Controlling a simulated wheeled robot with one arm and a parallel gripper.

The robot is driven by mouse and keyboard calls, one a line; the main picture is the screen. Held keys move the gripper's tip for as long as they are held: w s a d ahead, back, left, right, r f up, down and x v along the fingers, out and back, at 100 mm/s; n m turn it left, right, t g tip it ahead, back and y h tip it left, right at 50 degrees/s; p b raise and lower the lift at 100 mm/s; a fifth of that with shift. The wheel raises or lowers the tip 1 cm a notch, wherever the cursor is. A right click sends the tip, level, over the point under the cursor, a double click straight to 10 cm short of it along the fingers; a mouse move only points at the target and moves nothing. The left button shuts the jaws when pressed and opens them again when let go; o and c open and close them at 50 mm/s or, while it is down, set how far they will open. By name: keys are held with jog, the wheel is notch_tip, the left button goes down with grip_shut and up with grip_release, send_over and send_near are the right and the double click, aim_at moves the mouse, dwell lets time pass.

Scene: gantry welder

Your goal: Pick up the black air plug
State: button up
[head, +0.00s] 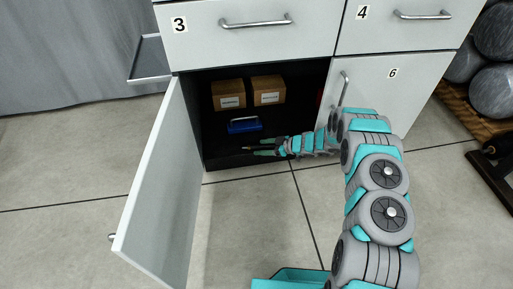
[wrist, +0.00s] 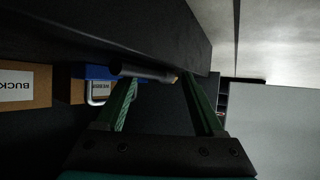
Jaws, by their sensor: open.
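The black air plug shows in the wrist view (wrist: 145,72) as a dark cylinder with a brass-coloured tip at its right end. It lies crosswise at the fingertips of my gripper (wrist: 158,82), seemingly just beyond or between them; the exact depth is unclear. My gripper has two green fingers spread apart, not closed on the plug. In the head view my gripper (head: 262,147) reaches low into the open cabinet, close to its floor. Only a small brass-coloured bit of the plug (head: 246,148) shows there, at the fingertips.
A blue object with a metal handle (head: 244,125) stands behind my gripper, and two labelled cardboard boxes (head: 229,95) stand farther back. The open cabinet door (head: 160,190) swings out at left. Closed door 6 (head: 392,95) is at right, close to my arm.

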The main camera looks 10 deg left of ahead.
grip_shut()
dwell(0.5)
